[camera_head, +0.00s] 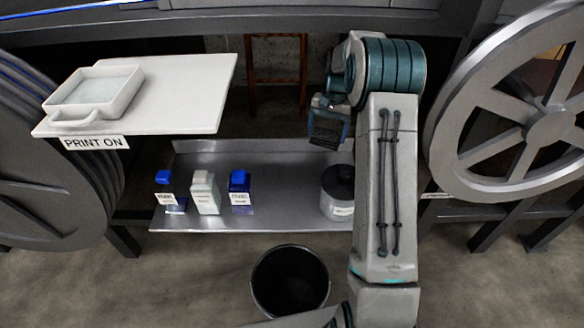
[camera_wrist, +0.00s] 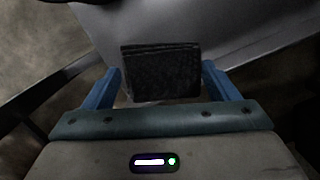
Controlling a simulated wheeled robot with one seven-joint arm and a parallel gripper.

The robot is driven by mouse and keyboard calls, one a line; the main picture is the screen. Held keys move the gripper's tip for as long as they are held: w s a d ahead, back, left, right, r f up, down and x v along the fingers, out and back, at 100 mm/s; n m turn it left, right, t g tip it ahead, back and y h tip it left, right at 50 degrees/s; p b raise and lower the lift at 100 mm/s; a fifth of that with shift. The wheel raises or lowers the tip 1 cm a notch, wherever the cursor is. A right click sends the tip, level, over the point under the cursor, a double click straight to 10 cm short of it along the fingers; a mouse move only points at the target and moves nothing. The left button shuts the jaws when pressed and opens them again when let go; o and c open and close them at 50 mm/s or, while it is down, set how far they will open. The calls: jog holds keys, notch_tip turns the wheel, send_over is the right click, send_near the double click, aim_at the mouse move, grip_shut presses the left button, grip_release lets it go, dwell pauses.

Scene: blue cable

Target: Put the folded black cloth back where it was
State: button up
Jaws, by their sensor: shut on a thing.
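The folded black cloth (camera_wrist: 160,72) is between the two blue fingers of my gripper (camera_wrist: 160,88) in the wrist view. It looks flat and nearly square, with folded layers at its top edge. In the head view my gripper (camera_head: 330,128) is above the back right part of the grey metal shelf (camera_head: 280,160), and the dark cloth (camera_head: 325,130) shows at the fingers. My gripper is shut on the cloth. My own arm hides part of the shelf's right end.
A blue bottle (camera_head: 171,192), a white bottle (camera_head: 205,192) and another blue bottle (camera_head: 240,191) stand on the shelf's left. A white board (camera_head: 190,95) carries a tray (camera_head: 92,95). A black bucket (camera_head: 290,280) is below.

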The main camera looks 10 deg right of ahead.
jog(key=shift+w+d, duration=0.3)
jog(key=shift+d, duration=0.15)
jog(key=shift+m, duration=0.3)
jog(key=a+f, duration=0.2)
jog(key=a, duration=0.1)
jog(key=a+f+b, duration=0.1)
jog(key=a+f, duration=0.1)
jog(key=a, duration=0.2)
jog(key=a+f+b, duration=0.1)
jog(key=a+f, duration=0.1)
jog(key=a, duration=0.2)
jog(key=shift+w+f, duration=0.15)
jog(key=shift+f, duration=0.15)
jog(key=shift+a+f, duration=0.15)
notch_tip(320, 180, down, 4)
jog(key=shift+r+b, duration=0.1)
jog(key=shift+b, duration=0.25)
jog(key=o, duration=0.8)
jog(key=shift+r, duration=0.15)
